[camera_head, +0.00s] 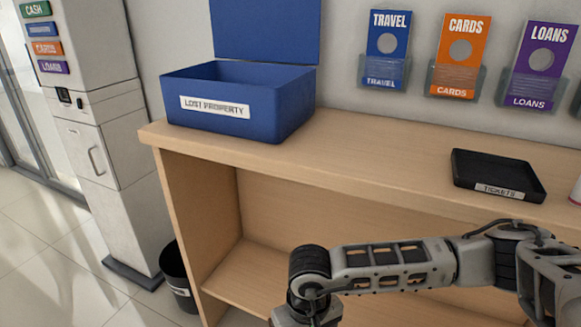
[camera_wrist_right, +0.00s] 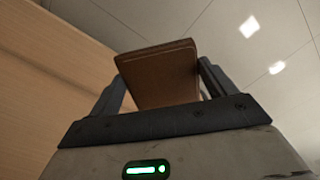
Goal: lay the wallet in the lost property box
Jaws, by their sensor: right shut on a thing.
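The lost property box (camera_head: 285,112) is blue, with its lid standing open at the back and a white label on its front. It sits at the left end of the wooden counter in the head view. The brown wallet (camera_wrist_right: 158,75) is between the fingers of my right gripper (camera_wrist_right: 160,85) in the right wrist view, and the gripper is shut on it. In the head view my right arm reaches left in front of the counter, below the counter top. Its gripper and the wallet are out of that picture at the bottom. My left gripper is not in view.
A black tickets tray (camera_head: 497,174) lies on the right part of the counter (camera_head: 375,150). Travel, cards and loans leaflet holders hang on the wall behind. The counter between box and tray is clear. A black bin (camera_head: 176,275) stands on the floor left of the counter.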

